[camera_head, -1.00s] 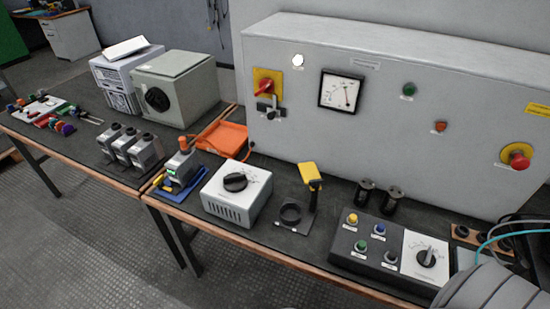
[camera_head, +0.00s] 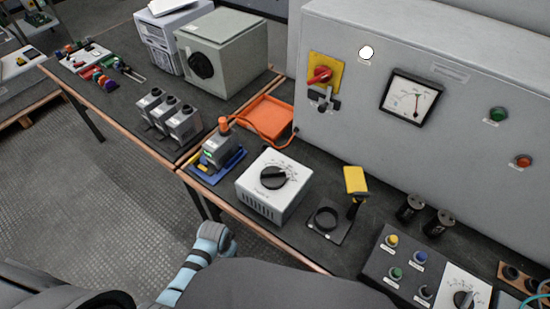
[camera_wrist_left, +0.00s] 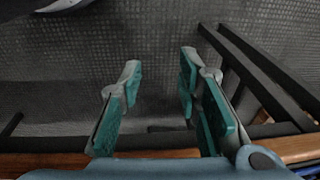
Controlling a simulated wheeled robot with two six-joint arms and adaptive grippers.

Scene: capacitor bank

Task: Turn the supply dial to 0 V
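A white box (camera_head: 272,190) with vents stands on the bench with a black dial (camera_head: 273,177) and a printed scale on its top. Another black dial (camera_head: 463,299) sits on the white plate of the dark control box (camera_head: 380,264) at lower right. I cannot tell from the labels which is the supply dial, and neither scale is readable. My left gripper (camera_wrist_left: 160,75) is open and empty in the left wrist view, over the floor near a wooden bench edge. My light-blue left arm (camera_head: 197,262) is in front of the bench, apart from both dials. My right gripper is not seen.
A grey cabinet (camera_head: 440,130) with a meter (camera_head: 411,97) and red switch (camera_head: 320,75) stands behind. A yellow-topped tool (camera_head: 355,181), a black ring (camera_head: 326,218), an orange tray (camera_head: 265,117) and a blue tray (camera_head: 222,170) are near the white box. The floor in front is clear.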

